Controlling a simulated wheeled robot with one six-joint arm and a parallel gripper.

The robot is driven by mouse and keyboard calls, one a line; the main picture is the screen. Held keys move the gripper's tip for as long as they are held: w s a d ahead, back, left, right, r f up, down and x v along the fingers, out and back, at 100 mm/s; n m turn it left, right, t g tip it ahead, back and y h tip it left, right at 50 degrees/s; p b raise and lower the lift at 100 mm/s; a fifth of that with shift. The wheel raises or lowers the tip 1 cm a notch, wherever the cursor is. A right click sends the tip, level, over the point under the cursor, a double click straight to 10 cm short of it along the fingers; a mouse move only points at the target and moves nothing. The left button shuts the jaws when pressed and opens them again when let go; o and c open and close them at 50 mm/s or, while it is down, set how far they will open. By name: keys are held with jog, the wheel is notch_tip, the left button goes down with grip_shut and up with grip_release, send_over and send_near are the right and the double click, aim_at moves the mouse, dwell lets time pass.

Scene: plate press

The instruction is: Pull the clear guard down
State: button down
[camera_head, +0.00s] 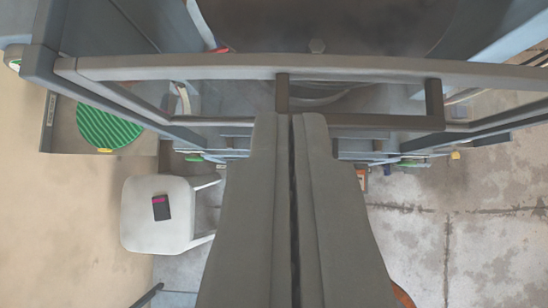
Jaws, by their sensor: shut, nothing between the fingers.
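The clear guard (230,97) spans the upper part of the view, a see-through pane in a grey frame. Its dark bar handle (385,121) runs along the lower part, with posts at both ends. My gripper (291,118) is shut and empty, seen from behind. Its fingertips overlap the left part of the handle in the picture. I cannot tell whether they touch it. The fingers hide part of the handle and the guard's lower edge.
A white stool (143,232) with a small dark item (161,207) on it stands at lower left. A green ribbed disc (108,126) lies on a grey surface at left. Dark press parts show behind the guard. Concrete floor (420,250) is open at lower right.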

jog(key=shift+w+d+f, duration=0.2)
jog(key=shift+w+f, duration=0.4)
jog(key=shift+f, duration=0.7)
jog(key=shift+w+d+f, duration=0.25)
jog(key=shift+w+f, duration=0.4)
jog(key=shift+f, duration=0.7)
jog(key=shift+w+d+f, duration=0.2)
jog(key=shift+w+f, duration=0.4)
jog(key=shift+f, duration=0.7)
notch_tip(320, 180, down, 20)
jog(key=shift+f, duration=0.2)
jog(key=s+a+r, duration=0.2)
jog(key=s+r, duration=0.5)
jog(key=r, duration=0.5)
jog(key=shift+r, duration=0.15)
